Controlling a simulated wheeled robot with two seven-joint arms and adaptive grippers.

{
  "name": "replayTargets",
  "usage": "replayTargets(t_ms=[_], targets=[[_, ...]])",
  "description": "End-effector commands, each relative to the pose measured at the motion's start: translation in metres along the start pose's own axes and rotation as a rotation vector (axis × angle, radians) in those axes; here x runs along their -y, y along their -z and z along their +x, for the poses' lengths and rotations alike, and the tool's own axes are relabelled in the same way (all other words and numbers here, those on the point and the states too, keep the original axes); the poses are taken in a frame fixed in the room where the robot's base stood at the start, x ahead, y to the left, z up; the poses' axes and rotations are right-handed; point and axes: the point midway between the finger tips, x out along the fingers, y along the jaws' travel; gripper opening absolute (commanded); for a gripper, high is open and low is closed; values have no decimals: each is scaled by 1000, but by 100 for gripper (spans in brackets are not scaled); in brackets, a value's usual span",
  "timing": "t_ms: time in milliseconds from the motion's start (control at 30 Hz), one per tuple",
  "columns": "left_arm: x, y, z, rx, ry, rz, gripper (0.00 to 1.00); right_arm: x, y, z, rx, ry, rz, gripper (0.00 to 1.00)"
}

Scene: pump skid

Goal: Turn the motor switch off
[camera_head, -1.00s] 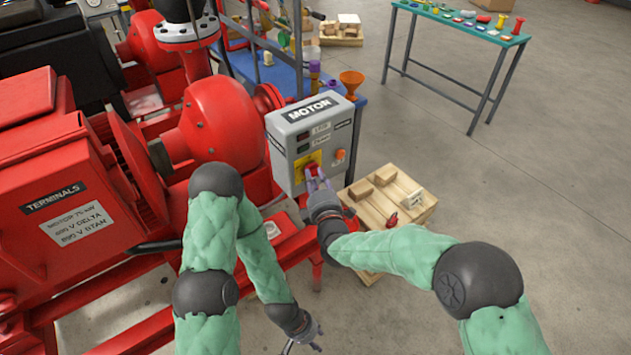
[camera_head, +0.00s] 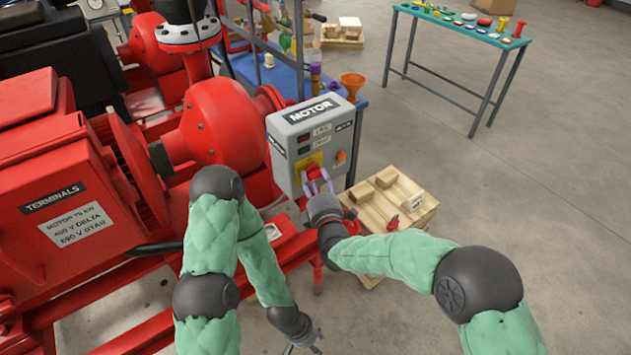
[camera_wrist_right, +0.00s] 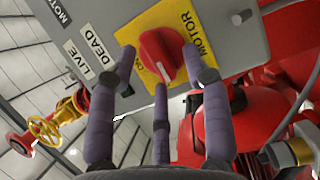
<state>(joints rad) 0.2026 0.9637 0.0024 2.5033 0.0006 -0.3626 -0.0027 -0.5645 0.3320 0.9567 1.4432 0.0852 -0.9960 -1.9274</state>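The grey motor control box (camera_head: 290,150) stands beside the red pump, labelled MOTOR. Its red rotary switch knob (camera_wrist_right: 160,56) sits on a yellow plate (camera_wrist_right: 203,30). In the head view the knob (camera_head: 314,172) is partly hidden by my right gripper (camera_head: 318,182). In the right wrist view the purple fingers of my right gripper (camera_wrist_right: 160,72) stand around the knob, one on each side and one below. They look spread, and contact cannot be made out. The knob's white line points down and slightly right there. My left gripper (camera_head: 308,346) is low in the head view, empty, fingers apart.
LIVE and DEAD labels (camera_wrist_right: 82,54) and an orange button (camera_head: 341,156) are on the box. A wooden pallet with blocks (camera_head: 400,205) is right of it. A blue bench (camera_head: 275,75) is behind. Open floor lies to the right.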

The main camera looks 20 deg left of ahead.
Motion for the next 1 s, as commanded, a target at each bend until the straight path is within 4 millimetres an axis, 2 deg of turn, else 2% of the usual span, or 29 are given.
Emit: replayTargets(t_ms=[267,800,1000], targets=[[0,0,0,0,0,0,40,0,0,-9,1,0,1,49],[0,0,0,0,0,0,40,0,0,-98,0,0,1,49],[0,0,0,0,0,0,40,0,0,-116,0,0,1,49]])
